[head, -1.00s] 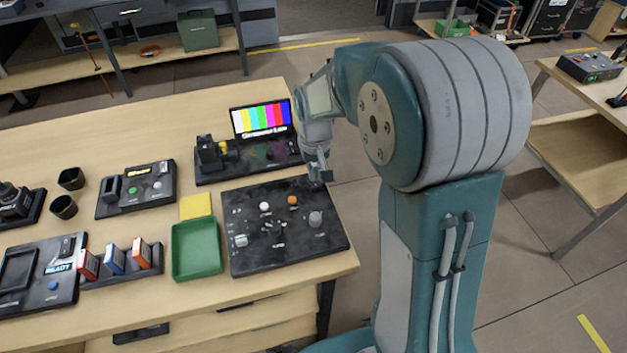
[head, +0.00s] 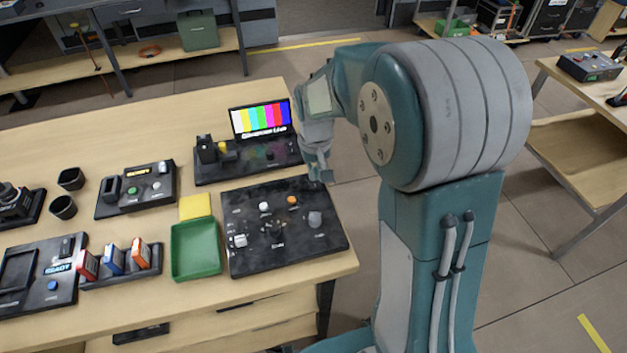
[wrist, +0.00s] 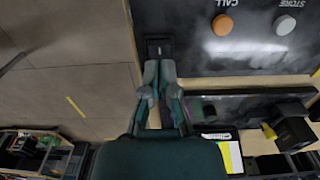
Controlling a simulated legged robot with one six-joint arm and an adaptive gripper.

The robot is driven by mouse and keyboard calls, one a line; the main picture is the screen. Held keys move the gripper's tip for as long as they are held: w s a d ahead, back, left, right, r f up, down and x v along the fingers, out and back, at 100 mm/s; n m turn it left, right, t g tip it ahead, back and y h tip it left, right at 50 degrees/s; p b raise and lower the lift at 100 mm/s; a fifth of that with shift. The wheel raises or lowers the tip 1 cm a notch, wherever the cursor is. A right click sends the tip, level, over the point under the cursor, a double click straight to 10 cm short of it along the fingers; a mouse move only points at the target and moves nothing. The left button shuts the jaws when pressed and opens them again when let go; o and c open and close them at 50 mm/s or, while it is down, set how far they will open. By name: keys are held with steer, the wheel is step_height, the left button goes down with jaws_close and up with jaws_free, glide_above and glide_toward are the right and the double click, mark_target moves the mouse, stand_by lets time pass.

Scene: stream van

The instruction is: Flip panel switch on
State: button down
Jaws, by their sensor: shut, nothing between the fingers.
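The black control panel (head: 262,262) lies at the right end of the wooden table, with a white button (head: 264,207), an orange button (head: 292,200) and several knobs. In the wrist view the panel (wrist: 190,15) fills the top right. A small dark switch (wrist: 158,46) sits at its edge, just beyond my fingertips; its lever position is too dark to tell. My gripper (head: 322,177) hangs over the panel's far right corner. In the wrist view my gripper (wrist: 160,66) is shut and empty, right by the switch. Whether it touches the switch I cannot tell.
A screen with colour bars (head: 262,118) stands behind the panel. A green tray (head: 196,250) and a yellow pad (head: 195,207) lie to its left. More control boxes are further left. Open floor lies right of the table.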

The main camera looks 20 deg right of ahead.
mark_target(315, 185)
steer(key=shift+f, duration=1.3)
stand_by(0.8)
steer(key=shift+r, duration=3.5)
steer(key=shift+s+r, duration=0.2)
steer(key=shift+r, duration=0.05)
steer(key=s+r+t, duration=0.2)
steer(key=s+r, duration=0.3)
steer(key=s, duration=0.5)
steer(key=s+r+t, duration=0.3)
steer(key=s+r, duration=0.2)
steer(key=s, duration=0.5)
steer(key=shift+s+t, duration=0.3)
